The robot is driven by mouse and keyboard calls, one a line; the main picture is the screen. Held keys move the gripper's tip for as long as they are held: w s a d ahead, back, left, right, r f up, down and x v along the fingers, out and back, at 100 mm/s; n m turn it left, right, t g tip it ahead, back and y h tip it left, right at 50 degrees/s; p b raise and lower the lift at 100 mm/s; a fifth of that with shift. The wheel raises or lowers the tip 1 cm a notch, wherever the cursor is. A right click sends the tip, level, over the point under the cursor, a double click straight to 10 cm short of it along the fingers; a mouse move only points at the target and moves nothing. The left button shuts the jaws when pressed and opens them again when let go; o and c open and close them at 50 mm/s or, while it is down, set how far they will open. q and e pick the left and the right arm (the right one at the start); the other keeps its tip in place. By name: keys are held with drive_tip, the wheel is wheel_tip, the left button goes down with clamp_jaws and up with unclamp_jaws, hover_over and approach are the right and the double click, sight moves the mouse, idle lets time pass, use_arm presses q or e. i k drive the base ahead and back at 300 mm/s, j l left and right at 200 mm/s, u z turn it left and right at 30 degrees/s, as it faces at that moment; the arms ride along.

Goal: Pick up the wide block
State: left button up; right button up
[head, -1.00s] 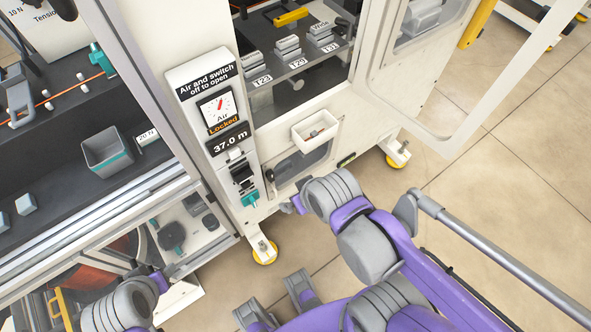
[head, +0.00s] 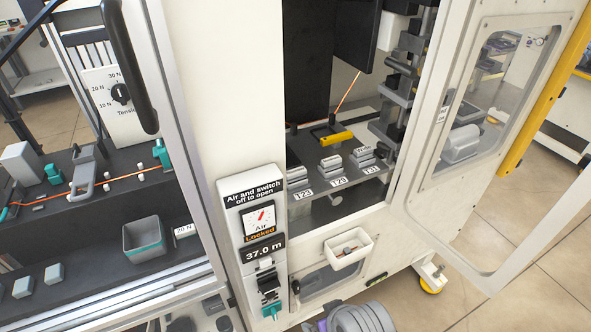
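Two small grey blocks (head: 54,273) (head: 22,287) sit apart on the dark ledge at the lower left. Three stacks of grey blocks stand in a row on the dark shelf inside the open cabinet: a left stack (head: 297,176), a middle stack (head: 331,164) and a right stack (head: 362,156). Each has a white label in front of it. I cannot tell which of these is the wide block. Only a grey rounded part of my arm shows at the bottom edge. Neither gripper's fingers are in view.
A grey open bin (head: 143,238) stands on the left ledge. A white tray (head: 347,250) is fixed below the cabinet shelf. A yellow-handled part (head: 336,140) lies behind the stacks. The cabinet door (head: 480,130) stands open at the right. A panel (head: 262,230) reads "Locked".

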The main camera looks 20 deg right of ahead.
sight(362, 157)
drive_tip(key=z, duration=1.3)
